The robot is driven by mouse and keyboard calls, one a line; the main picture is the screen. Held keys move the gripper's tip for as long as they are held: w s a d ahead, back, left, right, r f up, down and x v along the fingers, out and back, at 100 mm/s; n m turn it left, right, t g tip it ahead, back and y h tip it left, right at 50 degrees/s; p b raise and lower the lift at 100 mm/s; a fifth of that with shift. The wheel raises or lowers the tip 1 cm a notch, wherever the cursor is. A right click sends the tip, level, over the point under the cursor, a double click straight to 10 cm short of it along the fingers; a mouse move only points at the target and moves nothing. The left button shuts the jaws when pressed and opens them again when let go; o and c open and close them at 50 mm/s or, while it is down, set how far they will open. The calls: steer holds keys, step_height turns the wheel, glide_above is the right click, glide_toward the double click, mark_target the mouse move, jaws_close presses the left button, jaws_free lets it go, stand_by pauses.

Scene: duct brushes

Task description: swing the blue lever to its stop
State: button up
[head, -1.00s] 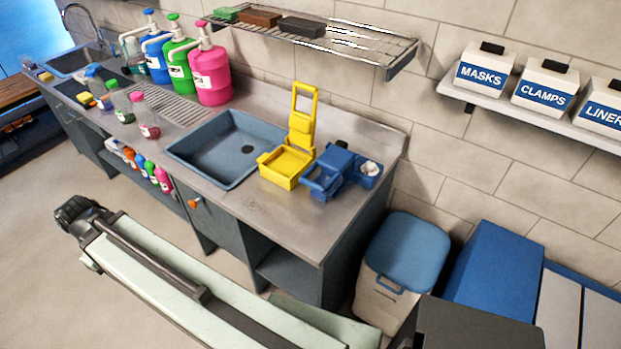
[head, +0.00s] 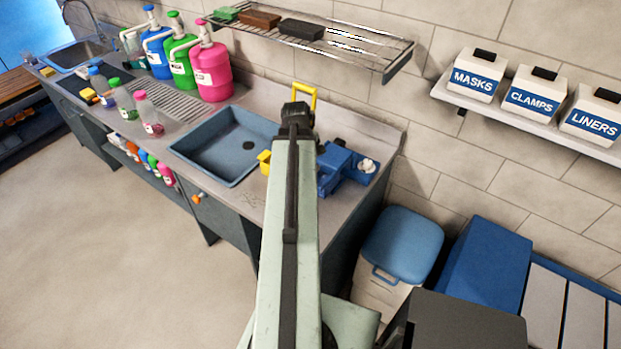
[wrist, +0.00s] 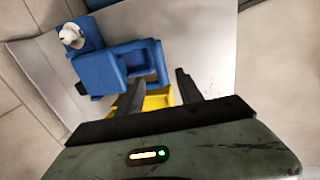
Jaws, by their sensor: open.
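A blue device (head: 337,163) sits on the steel counter, partly behind my arm in the head view. It has a white knob (head: 368,165) at its right. In the wrist view the blue device (wrist: 125,62) has a blocky body and an open frame-like blue part (wrist: 150,58), probably the lever. My gripper (wrist: 158,88) is open and empty, with its dark fingers close to that blue part. I cannot tell whether they touch it. In the head view my gripper (head: 297,112) is seen from behind, its fingers hidden.
A yellow device (head: 264,162) stands beside the blue one, mostly hidden by my arm; its yellow handle (head: 313,97) stands up behind the gripper. A sink basin (head: 222,150) is to the left. A wire shelf (head: 345,42) hangs above. A blue-lidded bin (head: 402,245) stands at the right.

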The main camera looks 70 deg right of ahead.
steer(key=f+b, duration=0.2)
steer(key=d+f+b, duration=0.1)
steer(key=f+b, duration=0.1)
steer(key=f, duration=0.1)
steer(key=f+b, duration=0.2)
steer(key=b, duration=0.1)
steer(key=shift+s+d+f, duration=0.15)
steer(key=shift+d+f, duration=0.05)
steer(key=shift+f, duration=0.15)
steer(key=shift+r, duration=0.1)
jaws_close()
stand_by(0.7)
